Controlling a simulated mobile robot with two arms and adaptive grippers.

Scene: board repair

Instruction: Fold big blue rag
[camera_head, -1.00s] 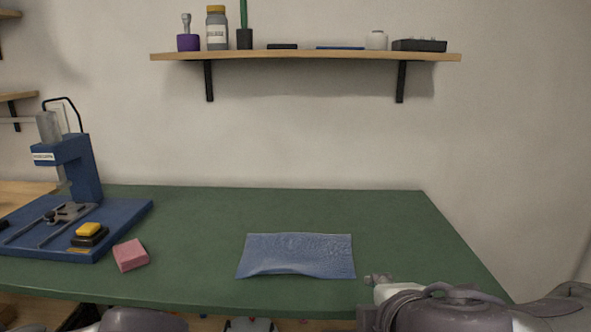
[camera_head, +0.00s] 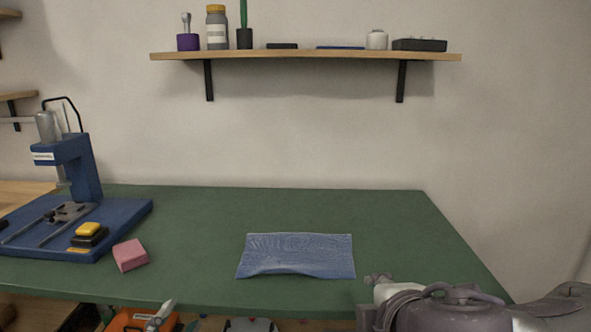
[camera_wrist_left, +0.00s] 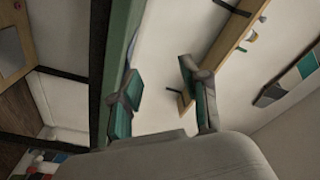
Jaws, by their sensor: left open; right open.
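The big blue rag (camera_head: 296,256) lies spread on the green table near its front edge, right of the middle. Its front edge is slightly raised and wavy. My right gripper (camera_head: 378,280) is at the front edge of the table, just right of the rag and apart from it; its fingers are small and partly hidden by my arm. My left gripper (camera_wrist_left: 159,73) shows in the left wrist view with its two fingers apart and nothing between them. I cannot make it out in the head view. The rag is not clear in the left wrist view.
A pink block (camera_head: 130,255) lies left of the rag. A blue press (camera_head: 78,165) on its base stands at the far left, with a yellow and black block (camera_head: 89,233). A wall shelf (camera_head: 300,55) holds several items. The table behind the rag is clear.

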